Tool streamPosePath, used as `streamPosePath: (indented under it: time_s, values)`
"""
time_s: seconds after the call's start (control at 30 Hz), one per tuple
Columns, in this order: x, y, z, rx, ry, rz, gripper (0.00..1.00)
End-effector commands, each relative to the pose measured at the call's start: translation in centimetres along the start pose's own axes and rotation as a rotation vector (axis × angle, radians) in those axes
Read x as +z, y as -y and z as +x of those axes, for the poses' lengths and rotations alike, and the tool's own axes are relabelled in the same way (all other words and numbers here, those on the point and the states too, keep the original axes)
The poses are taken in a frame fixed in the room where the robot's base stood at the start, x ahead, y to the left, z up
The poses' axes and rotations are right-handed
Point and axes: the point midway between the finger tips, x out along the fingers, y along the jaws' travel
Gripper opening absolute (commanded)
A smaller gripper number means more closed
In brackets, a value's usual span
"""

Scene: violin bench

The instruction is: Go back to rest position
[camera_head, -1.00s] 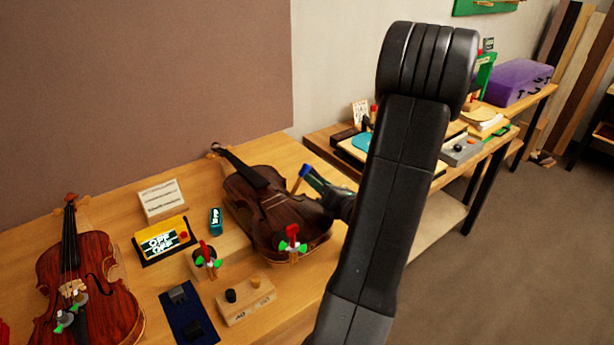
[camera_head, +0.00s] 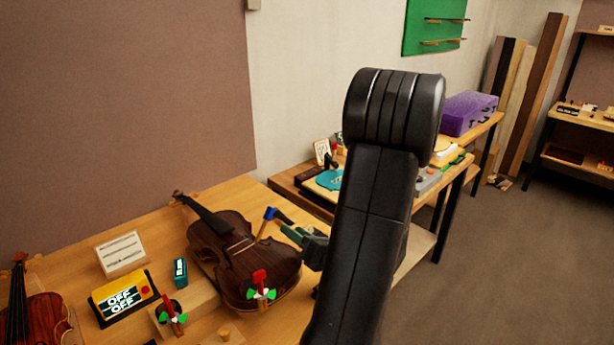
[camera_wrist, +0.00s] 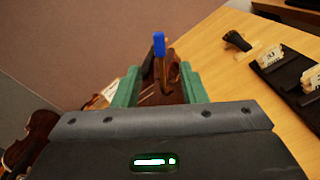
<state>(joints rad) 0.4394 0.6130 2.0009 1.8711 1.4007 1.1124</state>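My gripper (camera_head: 287,225) is low over the right side of a dark violin (camera_head: 245,262) on the bench. In the wrist view its two green fingers (camera_wrist: 160,88) stand well apart. A wooden stick with a blue end (camera_head: 270,213) stands over the violin. In the wrist view the blue end (camera_wrist: 159,44) shows in the gap between the fingers and seems to lie beyond them; I cannot tell whether a finger touches it. My arm is bent, with its elbow high, and hides part of the bench behind it.
A red and green clamp-like piece (camera_head: 261,288) is at the violin's lower end. A yellow box reading OFF (camera_head: 122,300) and a white card (camera_head: 120,254) stand left. A second violin (camera_head: 35,318) is at the left edge. Open floor (camera_head: 520,270) lies right.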

Motion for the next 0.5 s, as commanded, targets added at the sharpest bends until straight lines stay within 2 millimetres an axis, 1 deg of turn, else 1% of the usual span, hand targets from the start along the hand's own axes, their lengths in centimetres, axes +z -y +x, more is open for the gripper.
streamPosePath:
  time_s: [0.27,0.5]
  values:
    - [0.0,-0.2,4.2,0.005,-0.004,0.000,0.38]
    - [0.0,-0.2,8.5,0.005,-0.005,0.000,0.38]
